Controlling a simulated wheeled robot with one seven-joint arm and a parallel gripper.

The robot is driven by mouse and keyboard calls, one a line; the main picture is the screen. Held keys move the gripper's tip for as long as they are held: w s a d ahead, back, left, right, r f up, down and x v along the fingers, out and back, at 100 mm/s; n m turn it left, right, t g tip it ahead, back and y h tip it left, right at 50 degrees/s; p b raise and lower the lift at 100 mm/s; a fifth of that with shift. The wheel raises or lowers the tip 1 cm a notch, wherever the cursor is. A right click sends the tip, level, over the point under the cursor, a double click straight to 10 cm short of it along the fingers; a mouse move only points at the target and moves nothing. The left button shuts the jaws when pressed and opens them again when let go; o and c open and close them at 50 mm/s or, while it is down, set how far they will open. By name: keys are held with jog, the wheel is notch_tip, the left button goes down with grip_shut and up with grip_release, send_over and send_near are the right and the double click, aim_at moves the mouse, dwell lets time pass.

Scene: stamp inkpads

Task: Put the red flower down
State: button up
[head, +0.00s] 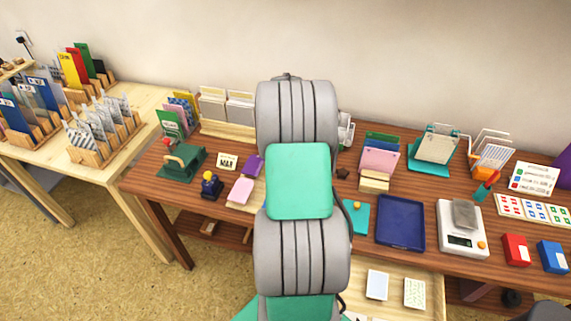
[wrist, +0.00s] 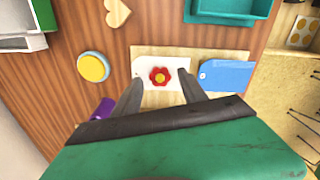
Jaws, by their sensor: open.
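The red flower (wrist: 160,76), with a yellow centre, lies on a white tag (wrist: 145,67) in the wrist view. My gripper (wrist: 157,82) is open, with its two grey fingers apart on either side of the flower. I cannot tell how high the fingertips are above the tag. In the head view my arm hides this part of the table, so the flower and gripper do not show there.
A blue tag (wrist: 226,76) lies right of the white one. A round yellow pad (wrist: 94,67) and a wooden heart (wrist: 117,12) lie to the left. A teal tray (wrist: 232,10) is beyond. The wooden desk (head: 400,178) also holds a blue tray (head: 401,224) and a scale (head: 461,232).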

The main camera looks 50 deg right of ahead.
notch_tip(320, 180, up, 11)
jog(key=w+a+r+m, duration=0.1)
jog(key=w+a+r, duration=0.15)
jog(key=a, duration=0.55)
jog(key=s+a+f+m+t, duration=0.1)
jog(key=s+a+m, duration=0.2)
jog(key=a, duration=1)
jog(key=s+a+f+m+t, duration=0.1)
jog(key=s+a+m, duration=0.3)
jog(key=a, duration=1)
jog(key=shift+s+t, duration=0.5)
jog(key=shift+s, duration=0.7)
